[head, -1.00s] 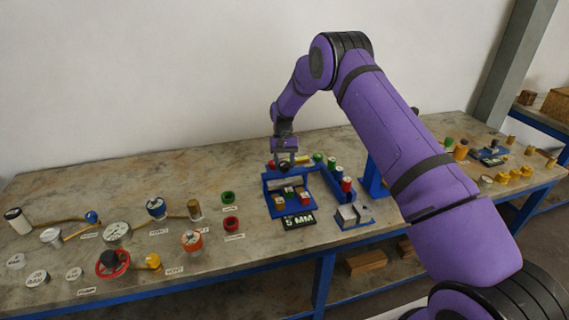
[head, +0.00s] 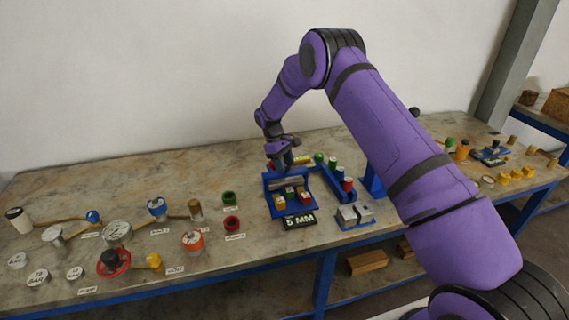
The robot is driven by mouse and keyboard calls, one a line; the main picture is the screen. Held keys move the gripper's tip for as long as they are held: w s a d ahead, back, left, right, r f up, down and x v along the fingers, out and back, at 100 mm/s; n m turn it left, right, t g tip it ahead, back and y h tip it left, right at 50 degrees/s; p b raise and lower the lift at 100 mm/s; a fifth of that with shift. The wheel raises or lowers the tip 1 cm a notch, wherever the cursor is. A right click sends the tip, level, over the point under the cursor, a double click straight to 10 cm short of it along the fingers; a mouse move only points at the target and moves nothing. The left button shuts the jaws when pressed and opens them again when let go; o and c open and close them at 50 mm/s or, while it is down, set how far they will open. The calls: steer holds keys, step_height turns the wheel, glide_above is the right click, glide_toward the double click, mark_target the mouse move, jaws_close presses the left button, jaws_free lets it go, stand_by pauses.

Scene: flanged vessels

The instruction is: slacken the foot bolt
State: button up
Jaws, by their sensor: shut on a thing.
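My gripper (head: 281,164) is at the back of a blue fixture (head: 306,210) in the middle of the bench. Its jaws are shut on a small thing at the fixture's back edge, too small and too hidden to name. The fixture holds several small blocks with red, yellow and white faces, and a grey bar (head: 291,182) lies across it behind them. A black plate marked "5 MM" (head: 300,220) lies in front. I cannot pick out the foot bolt for certain at this size.
A red handwheel (head: 113,263), a round gauge (head: 117,233) and several valves stand at the left. A blue rail with coloured caps (head: 346,185) and a block with grey pieces (head: 354,215) stand right of the fixture. The back left of the bench is clear.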

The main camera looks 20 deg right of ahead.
steer(key=shift+n, duration=0.5)
steer(key=shift+t, duration=0.3)
steer(key=o, duration=0.9)
steer(key=shift+r, duration=0.1)
steer(key=v, duration=1)
steer(key=shift+w+a+r+h, duration=0.15)
steer(key=shift+a+h, duration=0.15)
